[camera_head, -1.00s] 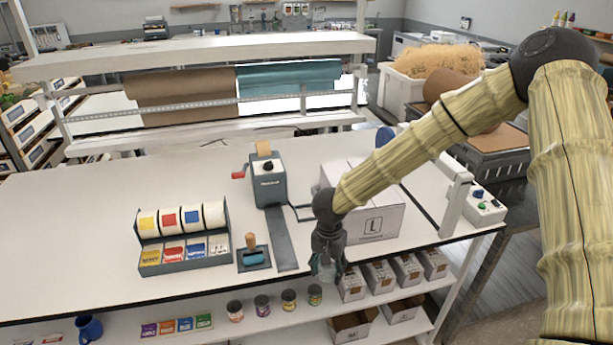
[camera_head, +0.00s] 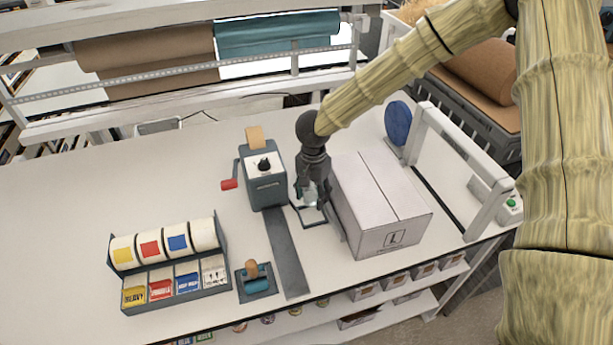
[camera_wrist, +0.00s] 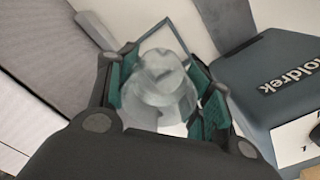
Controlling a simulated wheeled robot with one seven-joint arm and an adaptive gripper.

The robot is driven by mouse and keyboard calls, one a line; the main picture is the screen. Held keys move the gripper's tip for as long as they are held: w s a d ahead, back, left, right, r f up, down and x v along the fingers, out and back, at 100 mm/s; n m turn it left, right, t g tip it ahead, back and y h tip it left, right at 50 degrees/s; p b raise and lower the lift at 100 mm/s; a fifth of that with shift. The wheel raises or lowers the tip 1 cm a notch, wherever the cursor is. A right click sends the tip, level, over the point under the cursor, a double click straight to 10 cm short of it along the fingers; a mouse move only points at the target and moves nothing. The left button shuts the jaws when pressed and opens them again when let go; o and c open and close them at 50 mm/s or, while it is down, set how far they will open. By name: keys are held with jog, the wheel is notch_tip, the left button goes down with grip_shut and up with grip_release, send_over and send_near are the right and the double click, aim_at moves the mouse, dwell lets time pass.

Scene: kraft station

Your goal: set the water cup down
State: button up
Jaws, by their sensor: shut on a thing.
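A clear water cup (camera_wrist: 160,85) sits between the teal-padded fingers of my gripper (camera_wrist: 165,98) in the wrist view. My gripper is shut on it. In the head view my gripper (camera_head: 310,197) points down between the grey crank machine and the white box, and the cup (camera_head: 309,196) shows as a small pale shape at its fingertips. Below it is a dark-framed square plate (camera_head: 313,214) on the table; its frame also shows behind the cup in the wrist view (camera_wrist: 181,32). I cannot tell whether the cup touches the plate.
The grey crank machine (camera_head: 267,186) stands close on the left, and a closed white box (camera_head: 375,200) close on the right. A label roll rack (camera_head: 170,255) and a small stamp holder (camera_head: 257,283) stand nearer the front. The white table (camera_head: 60,215) is clear at left.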

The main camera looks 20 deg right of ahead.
aim_at(312, 200)
jog(key=shift+w, duration=0.2)
jog(key=shift+s, duration=0.25)
jog(key=shift+w+f+b, duration=0.2)
jog(key=shift+f+b, duration=0.55)
jog(key=shift+f, duration=0.85)
jog(key=shift+s+f+b, duration=0.15)
jog(key=shift+f+b, duration=0.4)
jog(key=shift+b, duration=0.15)
notch_tip(312, 200, down, 2)
jog(key=shift+f+b, duration=0.1)
jog(key=shift+b, duration=1)
